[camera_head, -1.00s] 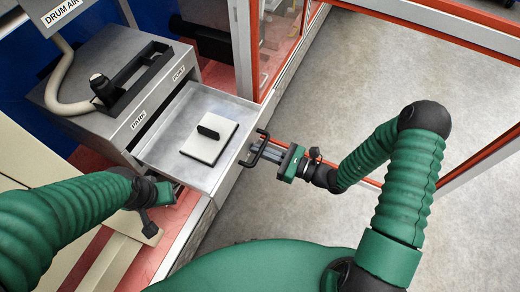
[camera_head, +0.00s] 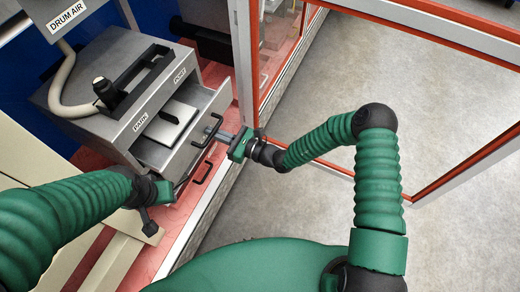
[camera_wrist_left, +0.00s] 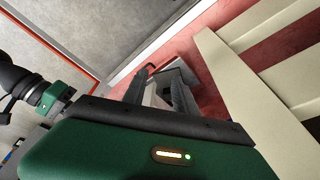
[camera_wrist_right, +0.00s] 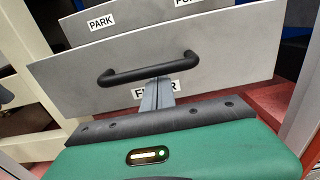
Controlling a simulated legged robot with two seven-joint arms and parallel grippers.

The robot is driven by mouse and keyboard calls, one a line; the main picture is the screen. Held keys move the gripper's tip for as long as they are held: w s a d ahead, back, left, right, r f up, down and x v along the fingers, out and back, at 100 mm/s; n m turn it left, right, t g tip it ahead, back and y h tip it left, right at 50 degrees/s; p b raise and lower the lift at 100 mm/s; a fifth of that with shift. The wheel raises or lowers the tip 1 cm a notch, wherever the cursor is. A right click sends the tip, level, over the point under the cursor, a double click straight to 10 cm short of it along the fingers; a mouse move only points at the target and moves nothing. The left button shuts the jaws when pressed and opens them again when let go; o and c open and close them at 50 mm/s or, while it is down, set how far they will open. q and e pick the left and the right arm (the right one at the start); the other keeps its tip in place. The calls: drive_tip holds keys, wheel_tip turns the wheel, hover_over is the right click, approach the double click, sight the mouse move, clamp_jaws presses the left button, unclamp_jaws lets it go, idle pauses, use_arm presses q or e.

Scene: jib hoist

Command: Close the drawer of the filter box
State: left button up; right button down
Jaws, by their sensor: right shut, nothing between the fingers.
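The grey filter box (camera_head: 118,70) carries PARK and PORT labels. Its drawer (camera_head: 218,102) stands partly out, with a light plate (camera_head: 177,112) inside, part of it hidden under the box. The drawer front (camera_wrist_right: 225,65) fills the middle of the right wrist view, with a black bar handle (camera_wrist_right: 150,73). My right gripper (camera_head: 222,134) is shut and empty, its fingertips at the handle's middle and in front of the drawer face; contact is unclear. My left gripper (camera_head: 180,184) is low beside the box; its fingers (camera_wrist_left: 160,82) look apart in the left wrist view.
An orange-and-grey framed glass panel (camera_head: 275,50) stands right of the box. A hose (camera_head: 72,85) and a DRUM AIR sign (camera_head: 68,17) are at upper left. Grey floor (camera_head: 330,80) is clear at right.

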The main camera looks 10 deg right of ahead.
sight(184, 123)
drive_tip(key=b+x, duration=0.1)
drive_tip(key=x, duration=1)
drive_tip(key=shift+w+a, duration=0.15)
drive_tip(key=shift+a, duration=0.1)
drive_tip(key=shift+w+a, duration=0.1)
drive_tip(key=shift+a, duration=0.1)
drive_tip(key=shift+w+r, duration=0.1)
drive_tip(key=shift+r, duration=0.1)
drive_tip(key=shift+r, duration=0.15)
